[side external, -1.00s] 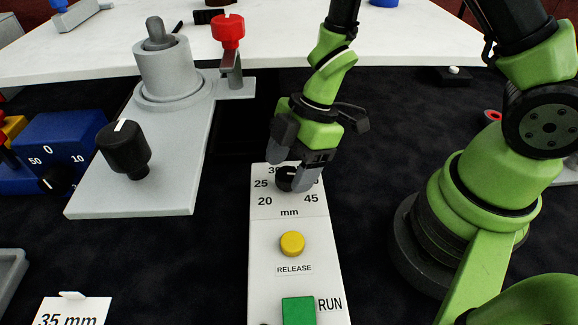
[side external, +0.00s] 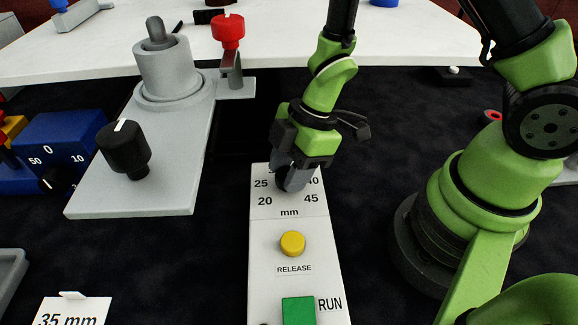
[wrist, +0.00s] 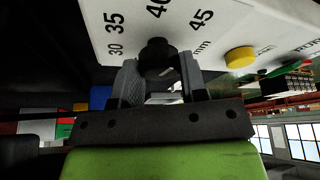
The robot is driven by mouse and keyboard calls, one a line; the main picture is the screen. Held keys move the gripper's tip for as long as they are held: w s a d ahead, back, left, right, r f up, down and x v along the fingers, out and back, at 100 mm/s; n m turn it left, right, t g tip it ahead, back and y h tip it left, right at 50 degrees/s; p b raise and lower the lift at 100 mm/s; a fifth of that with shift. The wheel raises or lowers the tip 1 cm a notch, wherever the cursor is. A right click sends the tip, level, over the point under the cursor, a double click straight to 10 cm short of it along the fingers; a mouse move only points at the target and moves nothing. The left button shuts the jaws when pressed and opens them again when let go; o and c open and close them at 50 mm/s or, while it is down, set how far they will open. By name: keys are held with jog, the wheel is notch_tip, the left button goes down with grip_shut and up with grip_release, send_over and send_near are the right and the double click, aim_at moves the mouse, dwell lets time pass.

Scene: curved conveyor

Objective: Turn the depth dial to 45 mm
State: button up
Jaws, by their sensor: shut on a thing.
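The depth dial (wrist: 155,50) is a small black knob on a white panel (side external: 262,213) marked 20, 25, 40, 45 and mm in the side view. In the wrist view 30, 35, 40 and 45 show on the panel. My gripper (side external: 292,180) points down onto the dial and covers most of it in the side view. In the wrist view my gripper (wrist: 160,78) has a finger on either side of the dial and is shut on it. The dial's pointer setting cannot be read.
Below the dial on the panel are a yellow RELEASE button (side external: 292,243) and a green RUN button (side external: 298,310). A grey plate (side external: 170,185) with a black knob (side external: 124,150) stands left. A card reading 35 mm (side external: 70,313) is at the lower left.

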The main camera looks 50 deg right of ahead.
jog(key=shift+m+t+h, duration=0.3)
jog(key=shift+m+t, duration=0.4)
jog(key=shift+m, duration=1.2)
jog(key=o, duration=0.9)
jog(key=shift+v, duration=4.95)
jog(key=shift+r, duration=0.1)
